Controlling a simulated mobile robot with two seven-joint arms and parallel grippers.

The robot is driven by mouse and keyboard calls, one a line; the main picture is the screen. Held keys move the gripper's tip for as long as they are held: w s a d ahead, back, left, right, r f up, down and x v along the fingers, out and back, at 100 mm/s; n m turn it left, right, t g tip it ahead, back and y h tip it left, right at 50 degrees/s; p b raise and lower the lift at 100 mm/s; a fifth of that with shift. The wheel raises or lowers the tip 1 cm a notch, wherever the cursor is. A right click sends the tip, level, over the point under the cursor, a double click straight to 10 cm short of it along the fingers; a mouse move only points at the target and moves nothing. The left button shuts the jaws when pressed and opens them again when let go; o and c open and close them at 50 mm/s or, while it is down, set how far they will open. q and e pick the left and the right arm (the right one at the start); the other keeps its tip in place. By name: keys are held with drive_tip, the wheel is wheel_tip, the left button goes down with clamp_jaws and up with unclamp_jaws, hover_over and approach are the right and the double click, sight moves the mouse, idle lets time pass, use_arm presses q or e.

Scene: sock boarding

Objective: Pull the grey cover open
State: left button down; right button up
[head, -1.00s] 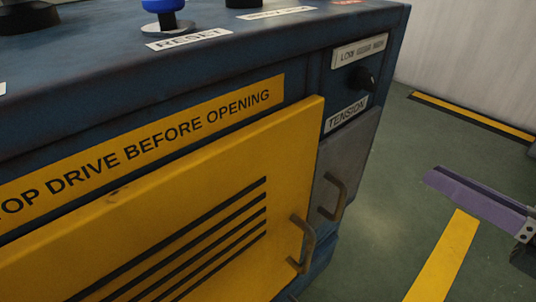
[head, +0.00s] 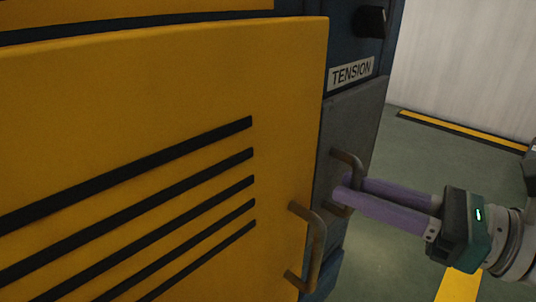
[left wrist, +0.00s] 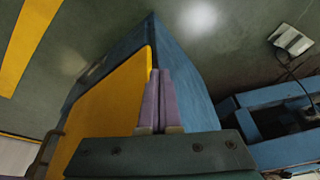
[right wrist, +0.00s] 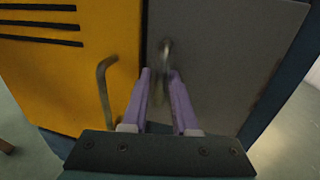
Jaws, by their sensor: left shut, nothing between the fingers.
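The grey cover (head: 356,120) is on the right of the machine's front, below the TENSION label, and looks closed. Its bent brown handle (head: 346,156) sticks out from it. My right gripper (head: 345,187) has come in from the right, with its purple fingers at the handle. In the right wrist view the fingers (right wrist: 159,85) are apart, with the blurred handle between them and the grey cover (right wrist: 220,55) behind. My left gripper (left wrist: 158,85) is shut and empty in the left wrist view, near the yellow door's edge; it is outside the head view.
The yellow door (head: 190,90) stands left of the grey cover, and its own handle (head: 316,240) is close to my right fingers. A black knob (head: 370,21) is above the TENSION label. Open green floor (head: 410,150) lies to the right, before a pale wall.

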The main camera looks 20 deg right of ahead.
drive_tip(key=shift+w+a, duration=0.3)
drive_tip(key=shift+w, duration=0.2)
clamp_jaws()
idle(1.2)
